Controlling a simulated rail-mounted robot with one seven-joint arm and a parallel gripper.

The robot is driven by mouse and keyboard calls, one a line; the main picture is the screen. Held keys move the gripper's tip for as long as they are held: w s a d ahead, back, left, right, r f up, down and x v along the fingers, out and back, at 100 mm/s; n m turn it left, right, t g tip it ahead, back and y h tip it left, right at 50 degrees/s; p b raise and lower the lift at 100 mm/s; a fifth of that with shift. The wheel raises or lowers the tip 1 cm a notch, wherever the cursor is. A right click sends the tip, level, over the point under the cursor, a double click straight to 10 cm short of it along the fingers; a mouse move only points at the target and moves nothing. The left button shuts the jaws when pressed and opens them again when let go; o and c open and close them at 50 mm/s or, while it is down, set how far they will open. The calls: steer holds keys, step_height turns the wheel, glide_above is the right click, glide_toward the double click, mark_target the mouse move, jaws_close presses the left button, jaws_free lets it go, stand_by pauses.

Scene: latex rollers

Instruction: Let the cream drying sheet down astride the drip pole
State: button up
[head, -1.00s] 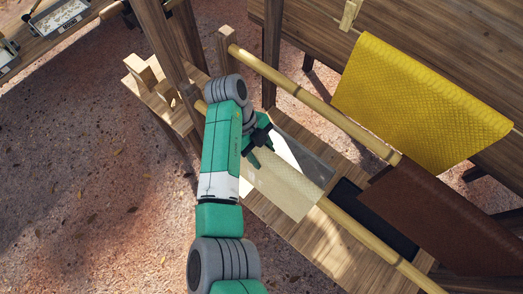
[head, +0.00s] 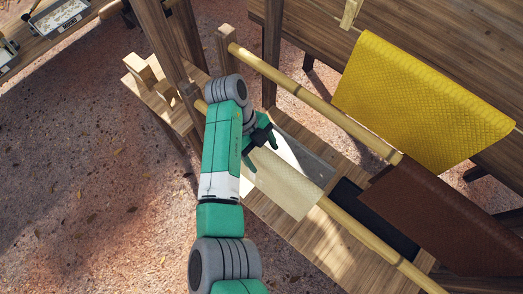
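The cream drying sheet (head: 286,188) lies draped over the lower bamboo pole (head: 363,236), with its near face hanging toward the lower right. My arm hides its left end, and its far side is mostly out of sight. My gripper (head: 262,153) is at the upper left end of the sheet, close above its fold. Its fingers look spread apart, one on each side of the fold; any contact with the sheet is too small to tell.
A brown sheet (head: 438,216) and a yellow sheet (head: 420,100) hang at the right. An upper bamboo pole (head: 310,100) runs parallel. Pale and dark trays (head: 305,158) (head: 385,222) sit on the wooden bench below. A wooden post (head: 168,45) stands left of the arm.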

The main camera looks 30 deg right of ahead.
steer(key=p+v, duration=0.1)
steer(key=v, duration=0.6)
steer(key=shift+w+a+r, duration=0.1)
steer(key=shift+w+r, duration=0.1)
steer(key=shift+r, duration=0.15)
